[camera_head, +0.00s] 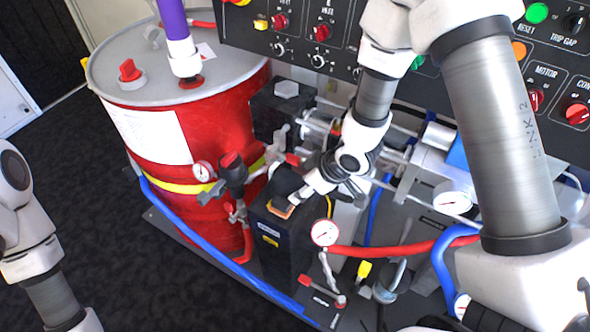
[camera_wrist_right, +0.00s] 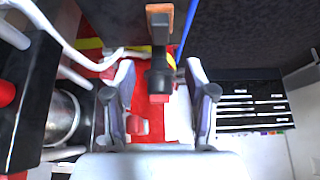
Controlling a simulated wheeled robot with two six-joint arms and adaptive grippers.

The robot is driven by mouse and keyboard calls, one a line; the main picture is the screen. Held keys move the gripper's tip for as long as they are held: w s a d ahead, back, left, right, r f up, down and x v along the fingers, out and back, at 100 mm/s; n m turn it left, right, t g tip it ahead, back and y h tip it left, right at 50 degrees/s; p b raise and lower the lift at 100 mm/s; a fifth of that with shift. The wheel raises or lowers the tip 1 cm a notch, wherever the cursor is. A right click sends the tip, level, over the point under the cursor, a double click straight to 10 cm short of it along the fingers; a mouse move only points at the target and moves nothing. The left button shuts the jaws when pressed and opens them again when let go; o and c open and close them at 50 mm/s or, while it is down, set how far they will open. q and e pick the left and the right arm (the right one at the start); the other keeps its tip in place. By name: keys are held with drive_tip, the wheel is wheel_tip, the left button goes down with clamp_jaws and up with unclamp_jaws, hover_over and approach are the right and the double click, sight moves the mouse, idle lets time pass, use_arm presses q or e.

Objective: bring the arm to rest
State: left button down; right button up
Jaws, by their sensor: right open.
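My right arm comes in from the upper right in the head view. Its right gripper (camera_head: 292,200) points down and left over a black box (camera_head: 280,238) with an orange-topped part (camera_head: 281,210). In the right wrist view the right gripper (camera_wrist_right: 161,72) has its two fingers spread, with nothing held between them. A black part with a red end (camera_wrist_right: 160,82) and the orange piece (camera_wrist_right: 160,18) show beyond and between the fingers; I cannot tell whether anything touches. Links of my left arm show at the left edge of the head view; its gripper is out of frame.
A red drum (camera_head: 165,150) with a purple-and-white pipe stands at the left. A control panel (camera_head: 300,40) runs behind my right arm. Pipes, a gauge (camera_head: 324,232) and red and blue hoses (camera_head: 400,248) crowd the skid. The dark floor (camera_head: 110,255) at left is clear.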

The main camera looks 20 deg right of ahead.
drive_tip(key=s+d+f+m+g+h, duration=0.1)
drive_tip(key=s+d+f+m+g, duration=0.1)
drive_tip(key=s+f, duration=0.6)
drive_tip(key=s+d+f+m+g+h, duration=0.2)
drive_tip(key=s+f+m, duration=0.3)
drive_tip(key=s, duration=1)
wheel_tip(320, 180, down, 4)
drive_tip(key=shift+d+r+g, duration=0.2)
drive_tip(key=shift+d+g, duration=0.05)
drive_tip(key=shift+g, duration=0.35)
